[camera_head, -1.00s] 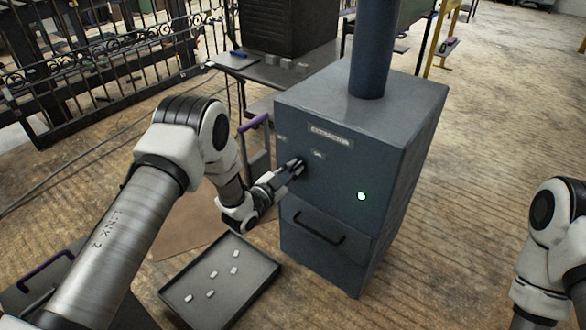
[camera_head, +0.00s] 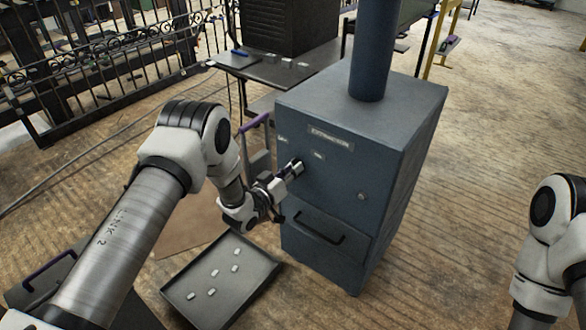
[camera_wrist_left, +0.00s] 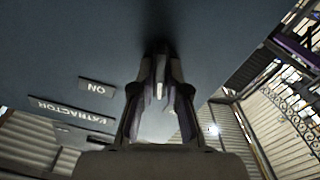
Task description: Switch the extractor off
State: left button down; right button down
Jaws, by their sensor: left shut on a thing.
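The extractor (camera_head: 335,185) is a dark blue-grey cabinet with a pipe (camera_head: 374,50) rising from its top. Its front has a nameplate (camera_head: 331,137), small labels and a round lamp (camera_head: 361,196), which is dark. My left gripper (camera_head: 297,166) is at the front panel, below the labels, shut on the switch knob, which the fingers mostly hide. In the left wrist view the fingers (camera_wrist_left: 159,80) close at the panel, beside an upside-down ON label (camera_wrist_left: 97,87) and the EXTRACTOR plate (camera_wrist_left: 72,111). My right arm shows at the right edge; its gripper is out of view.
A dark tray (camera_head: 258,287) with several small pale pieces lies below my left arm. A drawer handle (camera_head: 318,230) sticks out under the panel. A work table (camera_head: 235,62) stands behind, and iron railings (camera_head: 100,70) at back left. The floor right of the cabinet is clear.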

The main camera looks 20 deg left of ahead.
pick_arm(q)
jog(key=n, duration=0.3)
jog(key=shift+n, duration=0.3)
dwell(0.3)
jog(key=c, duration=1.2)
grip_release()
jog(key=v, duration=1.2)
